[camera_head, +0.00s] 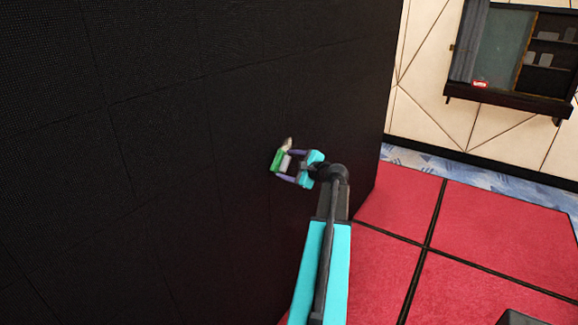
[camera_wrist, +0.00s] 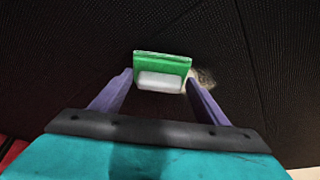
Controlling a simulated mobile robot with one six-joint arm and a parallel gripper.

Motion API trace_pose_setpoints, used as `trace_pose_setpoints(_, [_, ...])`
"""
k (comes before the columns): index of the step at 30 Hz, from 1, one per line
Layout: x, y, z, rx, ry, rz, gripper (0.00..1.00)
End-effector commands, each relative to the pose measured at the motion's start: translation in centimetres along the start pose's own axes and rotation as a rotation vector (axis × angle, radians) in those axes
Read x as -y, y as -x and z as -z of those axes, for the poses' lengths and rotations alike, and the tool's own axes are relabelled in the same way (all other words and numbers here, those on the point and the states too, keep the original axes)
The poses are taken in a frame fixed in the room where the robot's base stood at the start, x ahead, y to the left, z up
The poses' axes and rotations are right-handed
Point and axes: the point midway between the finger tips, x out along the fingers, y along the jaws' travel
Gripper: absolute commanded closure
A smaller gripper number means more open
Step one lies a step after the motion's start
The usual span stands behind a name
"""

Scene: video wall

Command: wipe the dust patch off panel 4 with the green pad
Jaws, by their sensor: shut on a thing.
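The green pad (camera_head: 277,160) with its pale grip block is held between the purple fingers of my gripper (camera_head: 287,165), close against the black panel wall. In the wrist view the green pad (camera_wrist: 162,65) lies ahead of my gripper (camera_wrist: 158,88), with the white block between the fingers. A small greyish-tan dust patch (camera_wrist: 206,76) shows on the wall just right of the pad, partly behind the right finger. In the head view the dust patch (camera_head: 288,144) shows just above the pad. No panel number is readable. I cannot tell whether the pad touches the wall.
The black video wall (camera_head: 120,180) with faint seams fills the left and middle. Red floor tiles (camera_head: 490,235) lie at the right. A dark cabinet (camera_head: 510,55) with shelves hangs on the pale wall at the upper right.

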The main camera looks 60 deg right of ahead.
Motion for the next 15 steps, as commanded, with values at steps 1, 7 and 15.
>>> trace_pose_setpoints(1, [0.03,-0.07,-0.04,0.000,0.000,0.000,0.56])
trace_pose_setpoints(7, [0.04,-0.30,-0.12,0.000,0.000,0.001,0.56])
trace_pose_setpoints(15, [0.05,-0.61,-0.23,-0.001,0.000,0.001,0.56])
